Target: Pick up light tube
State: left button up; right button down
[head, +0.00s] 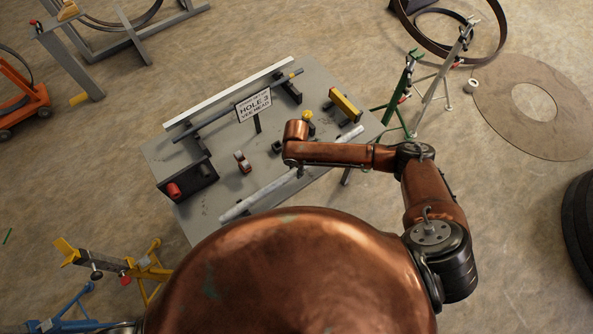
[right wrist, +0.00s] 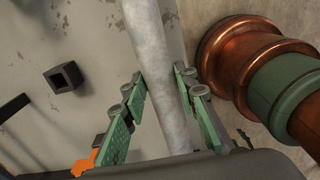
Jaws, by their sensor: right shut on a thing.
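The light tube (head: 252,201) is a long pale grey tube lying at a slant along the near edge of the grey table (head: 215,143). In the right wrist view the tube (right wrist: 148,38) runs between the two green fingers of my right gripper (right wrist: 160,82), which is shut on it. In the head view my right gripper (head: 300,172) is at the middle of the tube, mostly hidden under my copper arm. I cannot tell whether the tube is clear of the table top. My left gripper is not in view.
A dark tube (head: 220,120) and a white bar (head: 205,107) lie toward the table's back. A sign (head: 253,104), a yellow block (head: 345,103) and a red-ended dark bracket (head: 188,182) stand on the table. Green (head: 405,95) and yellow (head: 145,270) stands are nearby.

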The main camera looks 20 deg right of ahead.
jog(key=shift+w+r, duration=0.1)
jog(key=shift+r, duration=0.15)
jog(key=shift+r, duration=0.6)
jog(key=s+a+r, duration=0.8)
jog(key=a+r, duration=0.3)
jog(key=shift+s+r, duration=0.25)
jog(key=shift+s, duration=0.15)
dwell(0.6)
